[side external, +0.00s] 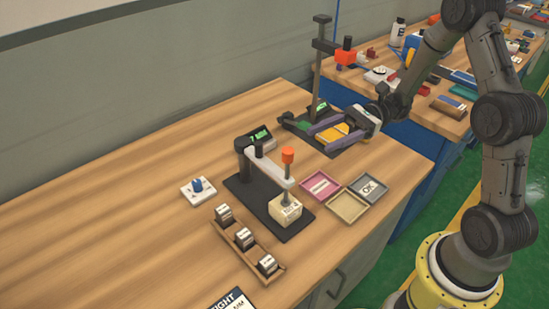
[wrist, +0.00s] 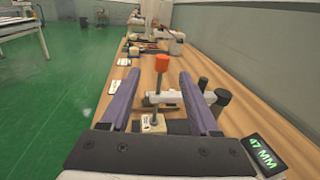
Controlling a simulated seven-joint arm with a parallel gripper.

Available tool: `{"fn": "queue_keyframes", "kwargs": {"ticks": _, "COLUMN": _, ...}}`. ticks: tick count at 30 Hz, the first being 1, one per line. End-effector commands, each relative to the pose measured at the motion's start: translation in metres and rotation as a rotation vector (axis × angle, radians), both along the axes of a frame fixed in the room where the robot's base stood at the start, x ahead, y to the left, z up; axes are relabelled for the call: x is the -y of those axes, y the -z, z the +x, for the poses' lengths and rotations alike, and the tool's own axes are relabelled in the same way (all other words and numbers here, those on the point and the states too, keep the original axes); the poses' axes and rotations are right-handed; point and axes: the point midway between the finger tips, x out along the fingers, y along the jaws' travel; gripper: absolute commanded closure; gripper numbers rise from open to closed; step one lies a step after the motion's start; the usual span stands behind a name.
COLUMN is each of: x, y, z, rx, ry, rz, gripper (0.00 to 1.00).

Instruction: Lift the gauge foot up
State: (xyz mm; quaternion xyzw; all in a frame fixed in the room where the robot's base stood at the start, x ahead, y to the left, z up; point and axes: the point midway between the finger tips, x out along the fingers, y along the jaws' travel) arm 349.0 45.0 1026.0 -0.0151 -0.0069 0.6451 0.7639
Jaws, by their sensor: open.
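The nearer gauge has a black base (side external: 240,188), a pale arm (side external: 268,168) and an orange knob (side external: 288,155) on an upright rod. The rod's lower end, where the foot is, meets or hides behind a cream labelled block (side external: 286,210); I cannot tell whether they touch. In the wrist view the orange knob (wrist: 161,62) stands ahead between the fingers, with the cream block (wrist: 153,124) below. My gripper (side external: 302,128) is open, its purple fingers (wrist: 160,95) apart and empty. It is back and right of the knob, with a gap.
A taller gauge post (side external: 317,75) with a red-orange block rises behind my gripper. Pink (side external: 320,187), tan (side external: 348,206) and grey (side external: 369,188) trays lie right of the nearer gauge. A wooden rack (side external: 246,246) holds several small blocks. A display (wrist: 262,153) reads 47 MM.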

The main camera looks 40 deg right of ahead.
Motion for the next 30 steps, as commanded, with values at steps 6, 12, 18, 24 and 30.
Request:
{"fn": "queue_keyframes", "kwargs": {"ticks": 6, "x": 0.005, "y": 0.010, "z": 0.001, "rx": -0.032, "ry": 0.029, "rz": 0.018, "gripper": 0.38}}
{"fn": "queue_keyframes", "kwargs": {"ticks": 12, "x": -0.024, "y": 0.010, "z": 0.006, "rx": -0.031, "ry": 0.022, "rz": 0.016, "gripper": 0.38}}
{"fn": "queue_keyframes", "kwargs": {"ticks": 18, "x": -0.064, "y": 0.010, "z": 0.014, "rx": -0.032, "ry": 0.022, "rz": 0.015, "gripper": 0.38}}
{"fn": "queue_keyframes", "kwargs": {"ticks": 24, "x": -0.099, "y": 0.010, "z": 0.020, "rx": -0.031, "ry": 0.022, "rz": 0.015, "gripper": 0.38}}
{"fn": "queue_keyframes", "kwargs": {"ticks": 30, "x": -0.119, "y": 0.010, "z": 0.026, "rx": -0.029, "ry": 0.025, "rz": 0.014, "gripper": 0.38}}
